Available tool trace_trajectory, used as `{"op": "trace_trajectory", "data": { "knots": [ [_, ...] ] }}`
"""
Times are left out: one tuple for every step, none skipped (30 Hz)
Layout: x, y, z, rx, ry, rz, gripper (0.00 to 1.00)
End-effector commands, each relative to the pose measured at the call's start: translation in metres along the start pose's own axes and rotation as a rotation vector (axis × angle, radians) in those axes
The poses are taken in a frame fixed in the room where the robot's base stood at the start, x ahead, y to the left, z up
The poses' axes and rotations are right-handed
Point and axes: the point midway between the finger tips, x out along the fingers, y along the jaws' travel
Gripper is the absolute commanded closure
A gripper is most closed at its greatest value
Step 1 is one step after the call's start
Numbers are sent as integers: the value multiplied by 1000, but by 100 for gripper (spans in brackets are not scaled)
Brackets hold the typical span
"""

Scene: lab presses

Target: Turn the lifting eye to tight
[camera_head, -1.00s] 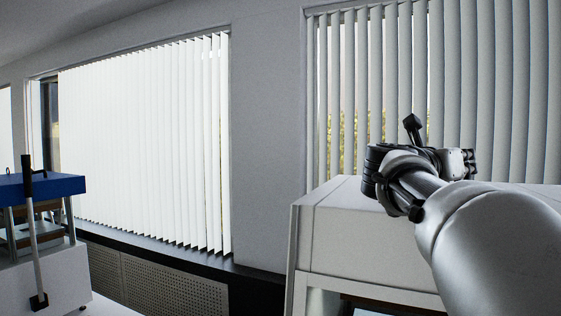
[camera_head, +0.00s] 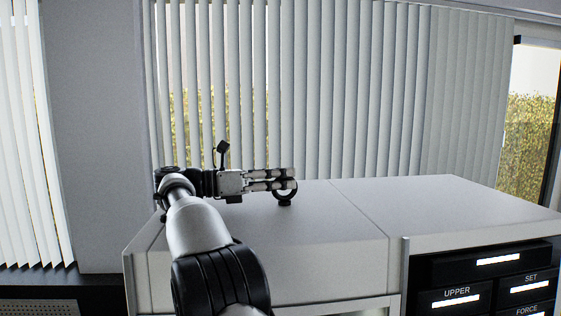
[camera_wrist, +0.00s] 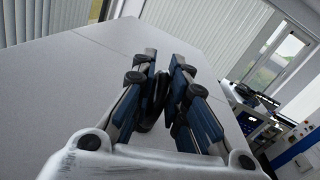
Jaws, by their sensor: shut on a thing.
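The lifting eye (camera_head: 285,201) is a dark ring on a short collar, standing upright on the flat light-grey top of the press. My gripper (camera_head: 286,179) reaches in from the left, level above that top, and its fingers are shut on the ring. In the wrist view the gripper (camera_wrist: 161,92) has its two blue-padded fingers on either side of the dark eye (camera_wrist: 153,112). The fingers hide part of the ring. Whether the collar sits flush on the top cannot be told.
The press top (camera_head: 350,215) is broad and clear around the eye, with a seam across it. A dark control panel (camera_head: 490,285) with lit displays is at the lower right. Vertical blinds (camera_head: 330,90) hang behind. In the wrist view, blue-and-white equipment (camera_wrist: 255,110) stands at the right.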

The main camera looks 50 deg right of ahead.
Motion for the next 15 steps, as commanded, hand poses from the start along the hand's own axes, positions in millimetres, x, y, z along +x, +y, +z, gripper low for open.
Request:
{"op": "trace_trajectory", "data": {
  "knots": [
    [1,-1,6,-1,4,-28,100],
    [1,-1,6,-1,6,-41,100],
    [1,-1,5,-1,10,-57,100],
    [1,-1,5,-1,12,-68,100],
    [1,-1,5,-1,14,-79,100],
    [1,-1,5,-1,17,-90,100],
    [1,-1,4,-1,18,-98,100],
    [1,-1,4,-1,20,-105,100],
    [1,-1,3,0,22,-114,100],
    [1,-1,3,0,23,-119,100],
    [1,-1,2,0,24,-124,100],
    [1,-1,2,0,25,-128,100],
    [1,-1,2,0,25,-131,100],
    [1,-1,1,0,26,-133,100],
    [1,-1,1,-1,26,-136,100]
  ]
}}
